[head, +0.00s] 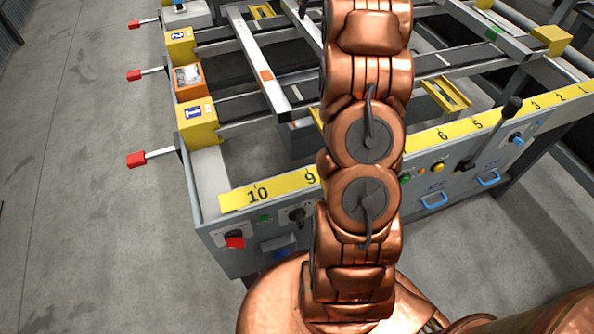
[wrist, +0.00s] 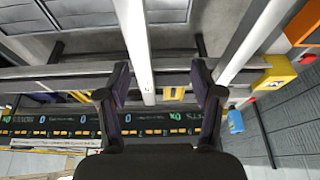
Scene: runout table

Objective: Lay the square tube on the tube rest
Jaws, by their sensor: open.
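A pale, flat-sided tube (wrist: 136,45) runs between the two fingers of my open gripper (wrist: 159,85) in the wrist view. The fingers stand apart on either side of it and I see no contact. A second pale tube (wrist: 255,40) slants past the right finger. In the head view a long pale tube with an orange band (head: 255,58) lies across the table's rails, left of my arm. A grey tube with a green mark (head: 490,33) lies at the upper right. My arm hides the gripper there. I cannot tell for certain which part is the tube rest.
The table has a yellow numbered strip (head: 262,193) along its front edge. Yellow blocks (head: 197,120) and an orange box (head: 188,79) line its left end, where red-tipped levers (head: 137,159) stick out. Slotted yellow pieces (head: 447,96) sit between the rails. The floor at left is clear.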

